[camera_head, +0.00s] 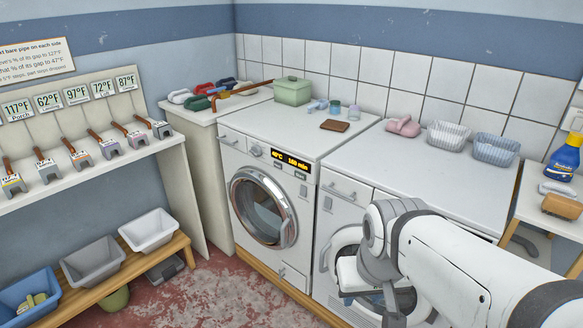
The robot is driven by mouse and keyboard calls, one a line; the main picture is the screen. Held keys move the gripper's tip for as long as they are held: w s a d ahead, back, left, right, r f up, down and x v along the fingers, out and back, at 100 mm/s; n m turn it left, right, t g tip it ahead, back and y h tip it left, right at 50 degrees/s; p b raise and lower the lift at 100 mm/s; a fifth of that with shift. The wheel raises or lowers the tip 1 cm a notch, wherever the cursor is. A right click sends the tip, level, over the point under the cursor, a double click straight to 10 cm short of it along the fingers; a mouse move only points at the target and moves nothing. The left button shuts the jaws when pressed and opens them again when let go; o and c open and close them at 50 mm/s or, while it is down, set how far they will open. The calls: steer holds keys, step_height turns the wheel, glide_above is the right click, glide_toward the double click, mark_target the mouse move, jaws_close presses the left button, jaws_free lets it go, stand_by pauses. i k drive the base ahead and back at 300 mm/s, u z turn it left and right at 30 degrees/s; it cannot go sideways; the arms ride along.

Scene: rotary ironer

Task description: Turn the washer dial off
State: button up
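The washer (312,140) is the white front-loader in the middle, with its round glass door (262,208) shut. Its small round dial (256,151) sits on the front panel, left of a lit display (290,162) that seems to read 40°C and 160 min. The dial's pointer is too small to read. My white arm reaches in from the lower right, and its wrist hangs in front of the machine to the right of the washer. It is well to the right of the dial and apart from it. I cannot make out my gripper's fingers.
A second white machine (440,185) stands right of the washer, partly hidden by my arm. A green box (292,91) and a brown wallet-like item (335,126) lie on the washer top. A low wooden bench (130,272) with tubs stands left. Red floor (215,300) before the washer is clear.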

mark_target(256, 151)
steer(key=k, duration=0.6)
steer(key=u, duration=0.45)
steer(key=i, duration=1.7)
steer(key=z, duration=0.7)
